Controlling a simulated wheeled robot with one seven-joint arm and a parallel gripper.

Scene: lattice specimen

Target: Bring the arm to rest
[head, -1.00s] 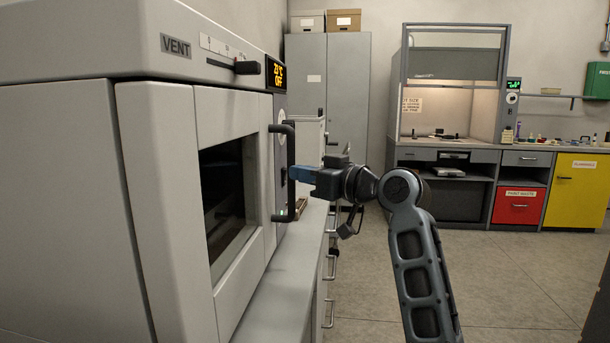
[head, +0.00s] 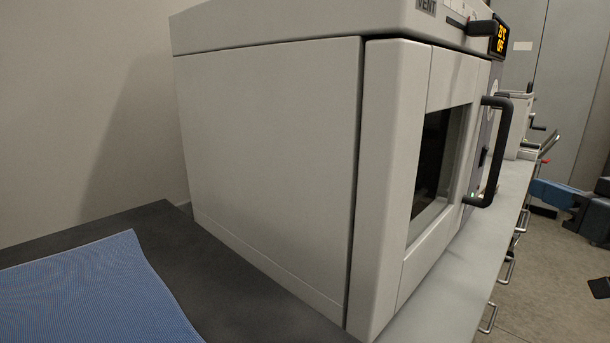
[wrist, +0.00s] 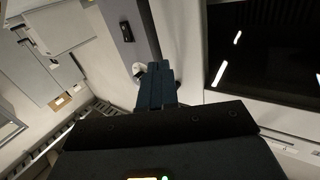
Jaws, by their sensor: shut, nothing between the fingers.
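My gripper (head: 548,194) shows at the right edge of the head view, its blue fingers pointing left toward the oven's front. In the wrist view its fingers (wrist: 156,86) are together with nothing between them. The large pale oven (head: 270,150) stands on the bench with its door closed. Its black door handle (head: 504,150) is left of my gripper in the head view, and the gripper appears apart from it. The rest of my arm is mostly outside the head view.
A blue ribbed mat (head: 85,295) lies on the dark worktop (head: 215,270) at the lower left. Drawer handles (head: 507,270) stick out below the bench edge. A grey cabinet (head: 565,90) stands behind. Open floor (head: 555,280) lies at the lower right.

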